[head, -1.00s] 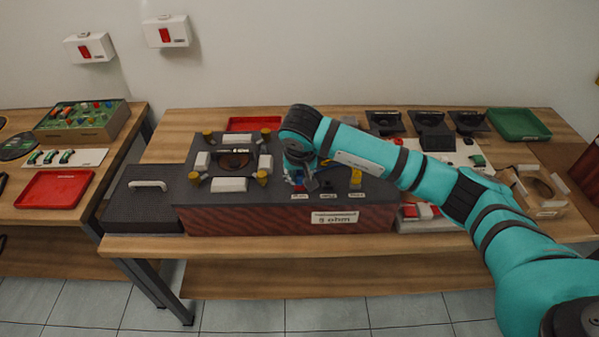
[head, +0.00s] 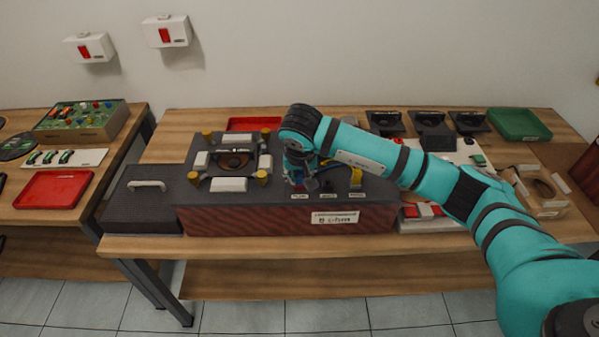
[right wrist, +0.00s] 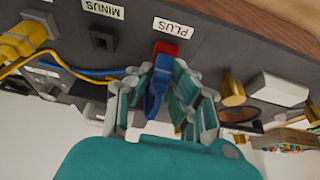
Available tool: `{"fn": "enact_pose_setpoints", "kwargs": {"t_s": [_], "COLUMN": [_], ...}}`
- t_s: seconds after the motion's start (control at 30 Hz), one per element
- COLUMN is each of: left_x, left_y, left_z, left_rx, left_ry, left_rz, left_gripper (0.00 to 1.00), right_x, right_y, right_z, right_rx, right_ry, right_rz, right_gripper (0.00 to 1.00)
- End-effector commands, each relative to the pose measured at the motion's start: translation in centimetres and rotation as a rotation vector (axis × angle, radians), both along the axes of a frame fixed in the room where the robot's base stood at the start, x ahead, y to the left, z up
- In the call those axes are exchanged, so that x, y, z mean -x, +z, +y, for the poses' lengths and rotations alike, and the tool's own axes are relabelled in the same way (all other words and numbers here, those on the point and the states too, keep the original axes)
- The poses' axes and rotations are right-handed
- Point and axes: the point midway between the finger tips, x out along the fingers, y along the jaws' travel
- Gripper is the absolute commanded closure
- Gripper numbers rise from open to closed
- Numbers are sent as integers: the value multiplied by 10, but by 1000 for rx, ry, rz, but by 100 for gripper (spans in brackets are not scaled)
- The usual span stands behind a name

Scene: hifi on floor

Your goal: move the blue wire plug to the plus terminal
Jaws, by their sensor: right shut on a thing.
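The blue wire plug (right wrist: 160,72) sits between the fingers of my right gripper (right wrist: 158,90), which is shut on it. In the right wrist view its front end is right at the red plus terminal (right wrist: 166,48), beside the PLUS label. I cannot tell how deep it sits in the terminal. Its blue wire runs left past the black minus terminal (right wrist: 102,40), which is empty. In the head view my right gripper (head: 303,182) is low over the top of the speaker box (head: 270,222), and its fingers partly hide the plug. My left gripper is not in view.
A yellow plug (right wrist: 22,42) stands at the third terminal; it also shows in the head view (head: 356,177). A speaker driver (head: 232,160) with clamps and white blocks lies on the box top, left of my gripper. A red tray (head: 253,124) lies behind.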

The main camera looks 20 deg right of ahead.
Motion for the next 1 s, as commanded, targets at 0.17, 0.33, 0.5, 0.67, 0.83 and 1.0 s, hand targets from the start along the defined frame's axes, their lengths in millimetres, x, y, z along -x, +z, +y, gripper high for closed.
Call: {"fn": "enact_pose_setpoints", "kwargs": {"t_s": [0.17, 0.33, 0.5, 0.67, 0.83, 1.0], "left_x": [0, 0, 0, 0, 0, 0], "left_y": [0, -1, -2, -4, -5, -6], "left_z": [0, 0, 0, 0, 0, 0], "left_rx": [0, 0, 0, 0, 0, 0], "left_ry": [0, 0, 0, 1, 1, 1], "left_rz": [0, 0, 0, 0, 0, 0], "left_gripper": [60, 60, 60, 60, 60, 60], "right_x": [0, 0, 0, 0, 0, 0], "right_y": [0, 0, -1, -1, -1, -1], "right_z": [0, 0, 0, 0, 0, 0], "right_rx": [0, 0, 0, 0, -1, -1], "right_ry": [0, 0, 0, 0, 0, 0], "right_rz": [0, 0, 0, 0, 0, 0], "right_gripper": [100, 100, 100, 100, 100, 100]}}
